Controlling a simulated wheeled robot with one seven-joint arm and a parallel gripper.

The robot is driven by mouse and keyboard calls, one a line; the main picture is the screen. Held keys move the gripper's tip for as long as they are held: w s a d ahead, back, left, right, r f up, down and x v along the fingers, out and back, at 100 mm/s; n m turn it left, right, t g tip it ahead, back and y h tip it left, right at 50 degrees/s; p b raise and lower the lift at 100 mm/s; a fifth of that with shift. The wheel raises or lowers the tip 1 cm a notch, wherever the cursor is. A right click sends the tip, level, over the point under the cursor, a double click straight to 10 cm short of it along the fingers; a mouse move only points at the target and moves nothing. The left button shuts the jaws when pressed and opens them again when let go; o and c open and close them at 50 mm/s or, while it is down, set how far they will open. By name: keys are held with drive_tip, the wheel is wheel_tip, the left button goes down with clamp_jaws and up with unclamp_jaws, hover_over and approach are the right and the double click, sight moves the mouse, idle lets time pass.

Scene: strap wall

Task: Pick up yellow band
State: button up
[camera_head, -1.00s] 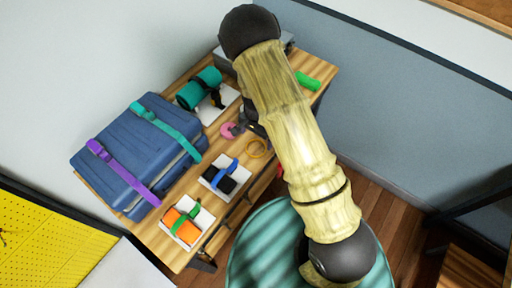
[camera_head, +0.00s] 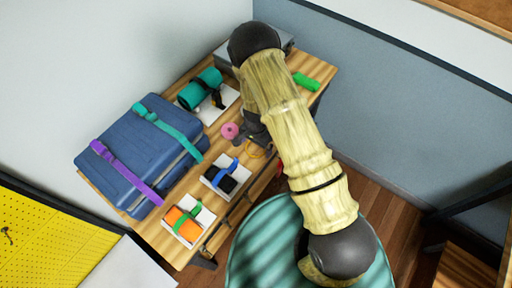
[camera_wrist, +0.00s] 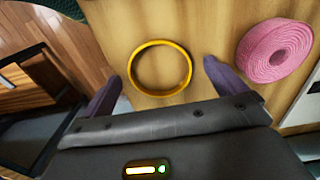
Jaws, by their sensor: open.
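The yellow band (camera_wrist: 188,66) is a thin round ring lying flat on the wooden table. In the wrist view it lies just ahead of my gripper (camera_wrist: 160,84), between the lines of its two purple-grey fingertips. The fingers are apart and hold nothing. In the head view the band (camera_head: 262,155) shows only in part, as my gripper (camera_head: 254,145) and arm cover some of it. I cannot tell how high the fingertips are above the table.
A pink roll (camera_wrist: 275,50) lies right of the band in the wrist view. White pads hold a black bundle with a blue strap (camera_head: 226,178), an orange block (camera_head: 186,219) and a teal roll (camera_head: 201,88). A blue case (camera_head: 135,150) and green roll (camera_head: 306,81) also stand there.

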drive_tip(key=c, duration=1.1)
drive_tip(key=shift+o, duration=0.2)
drive_tip(key=shift+r, duration=0.15)
wheel_tip(320, 180, up, 10)
drive_tip(key=b, duration=0.2)
drive_tip(key=shift+d, duration=0.1)
drive_tip(key=w+d+f+n, duration=0.1)
drive_tip(key=d+f+n, duration=0.2)
drive_tip(key=d, duration=0.3)
drive_tip(key=d+f+n, duration=0.3)
drive_tip(key=d+n, duration=0.1)
drive_tip(key=d, duration=0.3)
drive_tip(key=shift+w+d+f+n+b, duration=0.2)
drive_tip(key=shift+w+f+n+b, duration=0.1)
drive_tip(key=shift+w+b, duration=0.15)
